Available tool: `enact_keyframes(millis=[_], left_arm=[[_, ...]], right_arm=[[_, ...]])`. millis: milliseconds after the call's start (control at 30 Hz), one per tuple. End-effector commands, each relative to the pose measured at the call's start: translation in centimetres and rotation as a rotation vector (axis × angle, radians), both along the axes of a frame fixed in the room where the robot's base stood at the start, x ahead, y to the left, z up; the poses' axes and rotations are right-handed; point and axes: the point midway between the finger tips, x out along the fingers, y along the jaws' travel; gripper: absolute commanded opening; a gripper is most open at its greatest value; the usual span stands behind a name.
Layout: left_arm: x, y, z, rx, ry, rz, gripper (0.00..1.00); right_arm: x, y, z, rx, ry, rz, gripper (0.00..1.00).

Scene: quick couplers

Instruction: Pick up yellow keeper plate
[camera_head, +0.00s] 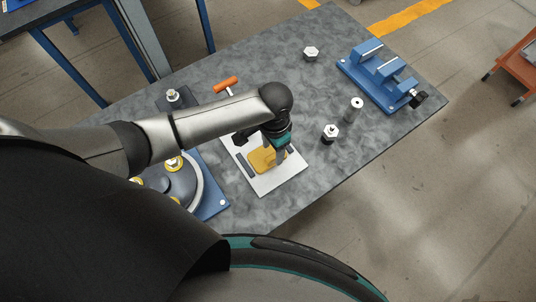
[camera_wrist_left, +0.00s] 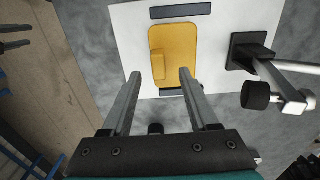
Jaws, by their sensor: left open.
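The yellow keeper plate (camera_head: 262,160) lies flat on a white board (camera_head: 284,182) on the table. In the left wrist view the plate (camera_wrist_left: 181,48) is a rounded rectangle with a raised block on its left side. My left gripper (camera_head: 277,155) points down at the plate and partly hides it in the head view. In the left wrist view the gripper (camera_wrist_left: 160,74) is open and empty, its fingertips on either side of the plate's near end. I cannot tell how high the fingertips are above the board. My right gripper is not recognisable in either view.
Dark strips (camera_wrist_left: 181,11) lie at the plate's ends. A black block (camera_wrist_left: 246,52) with a silver handle stands right of it. A blue fixture (camera_head: 380,75), an orange-handled tool (camera_head: 226,85), a round blue-based fixture (camera_head: 216,205) and several metal fittings (camera_head: 331,132) share the table.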

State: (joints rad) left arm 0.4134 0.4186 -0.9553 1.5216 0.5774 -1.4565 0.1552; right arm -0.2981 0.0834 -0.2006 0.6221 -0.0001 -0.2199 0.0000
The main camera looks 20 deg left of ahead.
Motion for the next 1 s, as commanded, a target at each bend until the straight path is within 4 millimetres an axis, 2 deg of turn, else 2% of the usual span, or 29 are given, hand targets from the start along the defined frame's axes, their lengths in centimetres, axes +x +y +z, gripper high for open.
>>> enact_keyframes(millis=[100, 233, 567, 1000], left_arm=[[-0.4, 0.0, -2.0, 0.002, 0.003, 0.000, 0.60], [-0.4, 0.0, -3.3, 0.001, 0.002, 0.000, 0.60], [-0.3, 0.0, -3.7, 0.001, 0.001, 0.000, 0.59], [-0.3, 0.0, -3.6, 0.001, 0.001, 0.000, 0.09]], right_arm=[[0.0, 0.0, -0.1, 0.000, -0.001, -0.001, 0.50], [0.0, 0.1, -0.4, 0.001, -0.001, -0.002, 0.50], [0.0, 0.5, -0.4, 0.006, 0.000, -0.003, 0.50], [-0.2, 0.4, -0.5, 0.006, 0.003, -0.003, 0.50]])
